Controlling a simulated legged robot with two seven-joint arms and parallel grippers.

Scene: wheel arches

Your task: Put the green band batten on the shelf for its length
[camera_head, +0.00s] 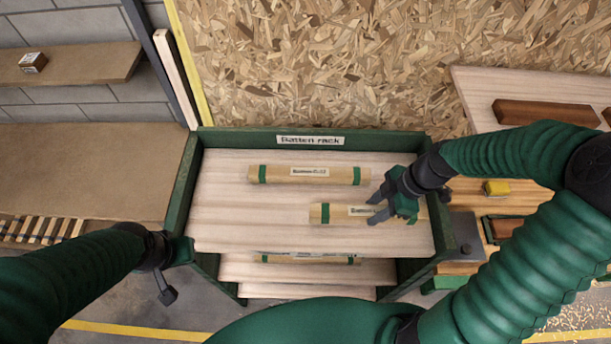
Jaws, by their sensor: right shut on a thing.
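The batten rack (203,240) stands in front of me, with a dark green frame and pale wooden shelves. A light wooden batten with green bands (335,213) is at the right front of the top shelf. My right gripper (376,208) is shut on it near its right part, which the gripper partly hides. I cannot tell whether this batten touches the shelf. Another green-banded batten (310,174) lies behind it on the same shelf, and a third (308,259) shows on a lower shelf. My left gripper (168,290) is at the rack's left side, away from the battens; its jaws are unclear.
A label reading "Batten rack" (310,141) is on the rack's back rail. A brown bench (80,165) is at left, with a small box (33,62) on a wall shelf. At right, a workbench holds a yellow block (497,188). The top shelf's left part is clear.

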